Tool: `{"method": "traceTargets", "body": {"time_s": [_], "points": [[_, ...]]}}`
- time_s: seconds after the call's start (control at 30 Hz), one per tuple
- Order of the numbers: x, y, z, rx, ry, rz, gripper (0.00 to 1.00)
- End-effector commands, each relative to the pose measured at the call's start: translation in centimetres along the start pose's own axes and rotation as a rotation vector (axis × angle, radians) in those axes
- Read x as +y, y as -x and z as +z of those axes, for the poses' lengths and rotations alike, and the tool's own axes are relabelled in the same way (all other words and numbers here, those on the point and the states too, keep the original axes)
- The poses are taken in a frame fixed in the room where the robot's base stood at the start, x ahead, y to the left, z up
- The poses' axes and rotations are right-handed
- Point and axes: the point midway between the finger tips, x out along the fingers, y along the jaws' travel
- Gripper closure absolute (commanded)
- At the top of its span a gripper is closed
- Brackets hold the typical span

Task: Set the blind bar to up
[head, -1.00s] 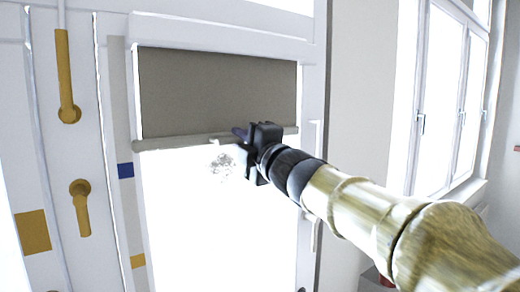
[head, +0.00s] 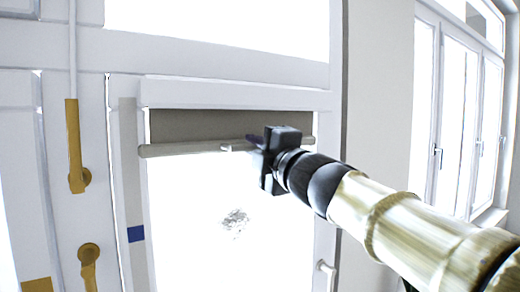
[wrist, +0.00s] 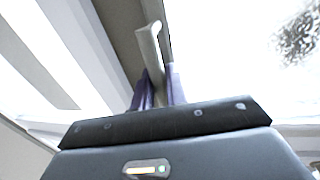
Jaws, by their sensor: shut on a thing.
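The blind bar (head: 190,148) is a grey horizontal rod along the bottom of the dark grey-brown blind (head: 200,125). The blind covers only a short strip at the top of the window pane. A small light tab (head: 232,149) sticks out from the bar. My gripper (head: 256,146) is at the bar, right of its middle. In the wrist view my purple fingers (wrist: 158,92) are shut on the tab (wrist: 150,48), one on each side. Part of the bar is hidden behind my gripper in the head view.
A white frame (head: 235,95) surrounds the pane. Brass-coloured handles (head: 76,150) are on the white panel at left. Tall windows with handles (head: 437,157) stand at right beyond a plain wall (head: 375,90).

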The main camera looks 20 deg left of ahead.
Motion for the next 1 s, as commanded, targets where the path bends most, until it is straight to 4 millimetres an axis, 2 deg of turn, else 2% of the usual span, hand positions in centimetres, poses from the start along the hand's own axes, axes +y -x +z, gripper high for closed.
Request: {"method": "traceTargets", "body": {"time_s": [0.13,0.17,0.23,0.27,0.67,0.83,1.0], "points": [[0.1,0.0,0.0,0.001,0.0,0.002,1.0],[0.1,0.0,0.0,0.001,0.0,0.002,0.84],[0.1,0.0,0.0,0.001,0.0,0.002,0.7],[0.1,0.1,0.0,0.0,0.001,0.002,0.68],[0.0,0.7,0.1,-0.001,0.003,0.002,0.68],[-0.2,2.8,0.1,-0.003,0.004,0.002,0.68],[-0.2,6.1,0.1,-0.004,0.006,0.003,0.68]]}}
